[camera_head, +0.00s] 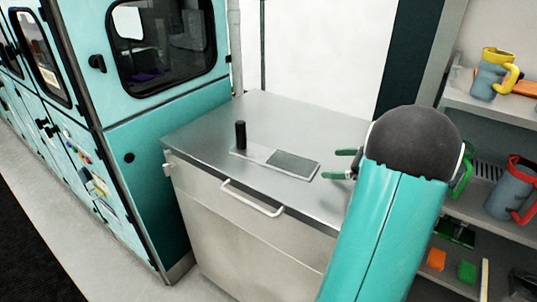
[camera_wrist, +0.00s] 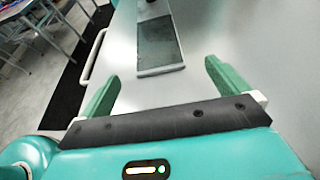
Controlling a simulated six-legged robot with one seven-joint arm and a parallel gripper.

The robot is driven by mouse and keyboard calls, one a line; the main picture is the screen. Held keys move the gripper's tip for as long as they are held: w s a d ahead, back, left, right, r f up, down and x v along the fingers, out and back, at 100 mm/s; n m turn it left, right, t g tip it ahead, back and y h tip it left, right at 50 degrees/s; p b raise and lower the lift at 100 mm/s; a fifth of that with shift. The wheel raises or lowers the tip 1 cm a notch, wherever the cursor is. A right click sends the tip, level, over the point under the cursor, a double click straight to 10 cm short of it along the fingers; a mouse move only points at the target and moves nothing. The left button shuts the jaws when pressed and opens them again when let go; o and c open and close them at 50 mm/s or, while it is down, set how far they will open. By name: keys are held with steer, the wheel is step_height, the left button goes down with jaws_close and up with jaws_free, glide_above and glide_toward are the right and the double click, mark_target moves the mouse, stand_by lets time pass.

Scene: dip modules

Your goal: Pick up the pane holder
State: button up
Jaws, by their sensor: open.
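The pane holder (camera_head: 292,165) lies flat on the metal counter. It is a thin light-framed plate with a dark rectangular panel at its right end and a black upright cylinder (camera_head: 240,135) at its left end. In the wrist view the pane holder (camera_wrist: 159,45) lies ahead of the fingers, its near end just beyond the fingertips; the cylinder is mostly cut off at the top edge. My gripper (camera_head: 341,164) has green fingers, is open and empty, and is just right of the panel end. It also shows in the wrist view (camera_wrist: 161,70).
The metal counter (camera_head: 195,133) is otherwise clear, with a bar handle (camera_head: 252,199) on its front. A teal cabinet with a window (camera_head: 165,45) stands at the left. Shelves at the right hold mugs (camera_head: 490,75) and small coloured parts, close behind my arm.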

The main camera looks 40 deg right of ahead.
glide_toward(295, 163)
steer(key=w+f, duration=0.1)
steer(key=w, duration=0.1)
steer(key=shift+w+a+f, duration=0.15)
steer(key=shift+w+f, duration=0.1)
steer(key=shift+f, duration=0.1)
steer(key=shift+a+r+x, duration=0.1)
steer(key=shift+a+x, duration=0.05)
steer(key=shift+x, duration=1.2)
steer(key=shift+a+r+x, duration=0.1)
steer(key=shift+x, duration=1.25)
steer(key=c, duration=1)
steer(key=shift+r, duration=0.1)
steer(key=shift+c, duration=0.2)
